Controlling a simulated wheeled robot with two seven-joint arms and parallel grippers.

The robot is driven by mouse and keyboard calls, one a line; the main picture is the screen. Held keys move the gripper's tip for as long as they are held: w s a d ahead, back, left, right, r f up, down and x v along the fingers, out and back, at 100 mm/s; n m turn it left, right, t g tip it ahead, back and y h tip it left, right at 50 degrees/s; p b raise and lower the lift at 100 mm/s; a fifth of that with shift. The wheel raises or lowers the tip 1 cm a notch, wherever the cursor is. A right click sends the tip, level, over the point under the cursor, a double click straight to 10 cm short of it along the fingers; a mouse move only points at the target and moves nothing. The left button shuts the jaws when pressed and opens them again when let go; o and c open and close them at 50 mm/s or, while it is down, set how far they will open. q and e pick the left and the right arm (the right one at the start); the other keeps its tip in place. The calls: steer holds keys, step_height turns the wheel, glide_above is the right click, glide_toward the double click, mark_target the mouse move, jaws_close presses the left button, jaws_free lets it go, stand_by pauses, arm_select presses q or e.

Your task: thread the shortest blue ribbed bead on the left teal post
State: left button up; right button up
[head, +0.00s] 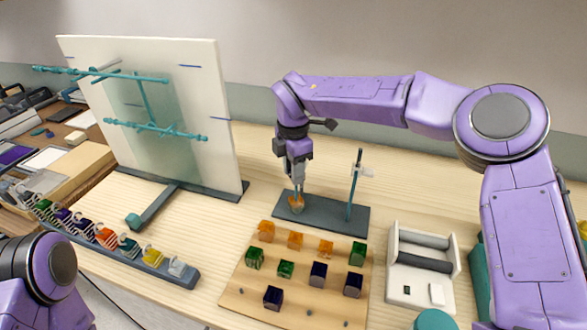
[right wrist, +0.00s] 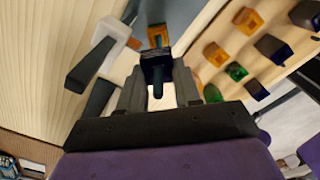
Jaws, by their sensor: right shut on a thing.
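My right gripper (head: 297,184) is over the left teal post and points down. In the right wrist view its fingers (right wrist: 158,92) are shut on a dark blue bead (right wrist: 157,66). The post's tip (right wrist: 157,91) shows on the near side of the bead, so the bead appears to be around the post. An orange bead (head: 296,203) sits low on the same post; it also shows beyond the blue bead in the right wrist view (right wrist: 157,36). My left gripper is out of view.
A wooden board (head: 235,301) holds several orange, green and dark blue beads. The right teal post (head: 353,190) stands on the same dark base (head: 325,217) with a pale clamp-like piece. A white panel (head: 200,130) with teal rods stands left; a white rack (head: 421,283) lies right.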

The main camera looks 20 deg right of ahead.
steer(key=shift+f+b, duration=0.5)
steer(key=shift+f, duration=0.25)
steer(key=o, duration=1.1)
